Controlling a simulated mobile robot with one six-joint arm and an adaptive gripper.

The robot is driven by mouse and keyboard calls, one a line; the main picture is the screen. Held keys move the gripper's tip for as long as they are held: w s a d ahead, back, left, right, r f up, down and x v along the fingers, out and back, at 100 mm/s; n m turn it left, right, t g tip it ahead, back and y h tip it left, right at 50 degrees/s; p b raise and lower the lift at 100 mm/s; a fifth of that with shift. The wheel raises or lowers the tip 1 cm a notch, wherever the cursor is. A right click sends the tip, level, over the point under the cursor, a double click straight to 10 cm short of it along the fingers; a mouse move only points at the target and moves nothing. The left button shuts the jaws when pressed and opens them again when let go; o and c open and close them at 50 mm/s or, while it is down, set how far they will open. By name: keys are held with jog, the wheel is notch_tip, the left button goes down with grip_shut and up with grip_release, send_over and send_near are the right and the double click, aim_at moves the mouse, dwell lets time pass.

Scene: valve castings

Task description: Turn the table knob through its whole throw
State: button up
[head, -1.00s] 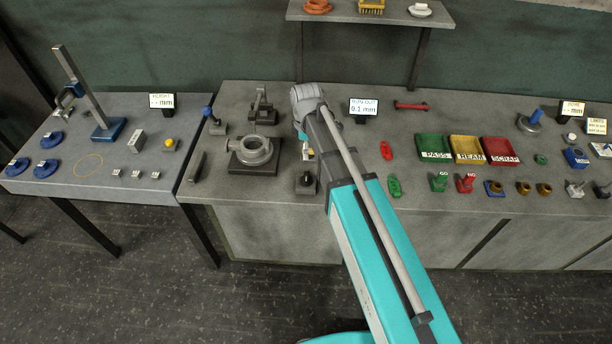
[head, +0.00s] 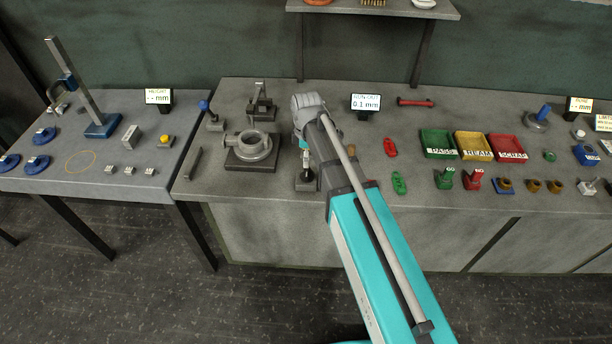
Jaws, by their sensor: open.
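The table knob appears to be the small black knob (head: 305,177) on a dark block near the front edge of the bench, right of the ring-shaped casting. My gripper (head: 305,164) hangs down from the arm's end just above or at the knob. It is open, but its fingers are small and partly hidden by my arm, so I cannot tell whether they touch or straddle the knob. The ring casting (head: 250,146) sits on a dark square base. The run-out display (head: 365,102) behind reads 0.1 mm.
A lever with a blue ball (head: 206,107) and a dark bar (head: 193,163) stand left of the casting. A dark stand (head: 261,106) is behind it.

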aim_at(306, 172)
jog(key=shift+f+b, duration=3.45)
jog(key=shift+f, duration=0.3)
jog(key=c, duration=1)
jog(key=shift+a, duration=0.2)
jog(key=shift+c, duration=0.5)
jog(key=shift+d, duration=0.15)
